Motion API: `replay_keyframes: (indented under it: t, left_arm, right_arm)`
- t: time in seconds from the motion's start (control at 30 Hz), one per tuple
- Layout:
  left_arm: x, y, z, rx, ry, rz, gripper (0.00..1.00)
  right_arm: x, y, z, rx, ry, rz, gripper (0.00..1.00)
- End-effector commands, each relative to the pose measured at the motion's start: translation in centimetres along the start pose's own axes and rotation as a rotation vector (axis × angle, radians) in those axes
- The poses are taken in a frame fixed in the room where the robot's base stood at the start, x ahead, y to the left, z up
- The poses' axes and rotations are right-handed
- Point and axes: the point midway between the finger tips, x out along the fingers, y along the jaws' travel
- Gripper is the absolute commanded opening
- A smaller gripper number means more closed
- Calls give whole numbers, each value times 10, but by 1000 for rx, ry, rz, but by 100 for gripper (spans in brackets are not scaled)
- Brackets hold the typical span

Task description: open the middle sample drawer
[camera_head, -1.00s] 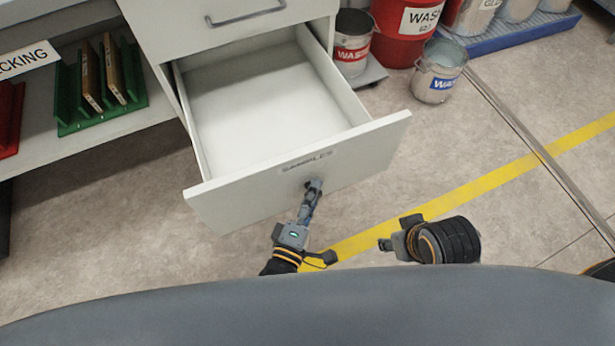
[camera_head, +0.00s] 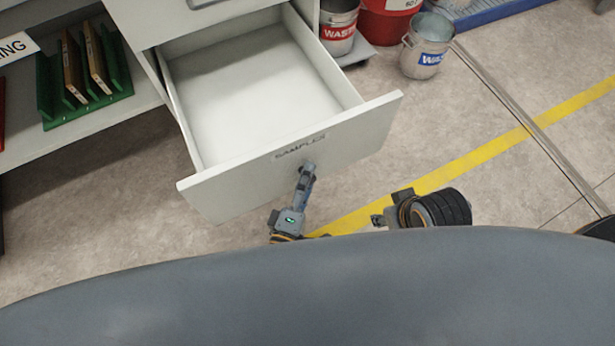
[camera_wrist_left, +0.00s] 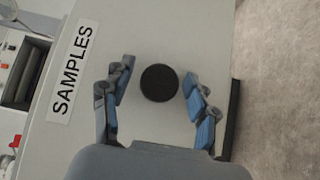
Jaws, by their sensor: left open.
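The samples drawer (camera_head: 250,100) is pulled well out of the white cabinet and its inside looks empty. Its front panel (camera_head: 365,127) carries a SAMPLES label, which also shows in the left wrist view (camera_wrist_left: 73,72). A round black knob (camera_wrist_left: 159,83) sits on the panel. My left gripper (camera_head: 307,172) is at the drawer front, just below the label. In the left wrist view its blue-padded fingers (camera_wrist_left: 158,98) are open on both sides of the knob, with gaps to it. My right gripper (camera_head: 377,220) is to the right, apart from the drawer; its finger opening is unclear.
A green rack (camera_head: 110,88) with brown boards stands on the shelf at left. Grey waste buckets (camera_head: 427,50) and a red bin (camera_head: 385,22) stand right of the drawer. The floor with a yellow line (camera_head: 480,155) is clear in front.

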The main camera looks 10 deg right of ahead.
Motion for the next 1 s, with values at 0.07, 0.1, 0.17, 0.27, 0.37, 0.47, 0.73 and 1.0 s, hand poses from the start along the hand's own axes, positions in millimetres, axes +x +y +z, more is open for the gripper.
replay_keyframes:
  t: [0.07, 0.1, 0.17, 0.27, 0.37, 0.47, 0.73, 1.0]
  left_arm:
    - [-2, 0, 0, 0, 0, 0, 59]
    - [-5, 0, 0, 0, 0, 0, 59]
    - [-12, 0, 0, 0, -1, -1, 59]
    - [-30, -1, 0, -1, -2, -3, 59]
    - [-52, -1, 1, 0, -2, -4, 59]
    - [-74, -1, 0, 0, -2, -4, 59]
    - [-114, -1, 0, 1, -1, -2, 59]
    - [-121, 0, 0, 0, 0, 0, 59]
  right_arm:
    - [0, 0, -1, 1, 3, 0, 40]
    - [0, 0, -1, 1, 3, 0, 40]
    - [0, 0, -1, 1, 2, 0, 40]
    - [0, 0, -1, 1, 2, 0, 40]
    - [0, 0, 0, 1, 1, 0, 40]
    - [0, 0, 0, 1, 1, 0, 40]
    - [0, 0, 0, 0, 0, 0, 40]
    - [0, 0, 0, 0, 0, 0, 40]
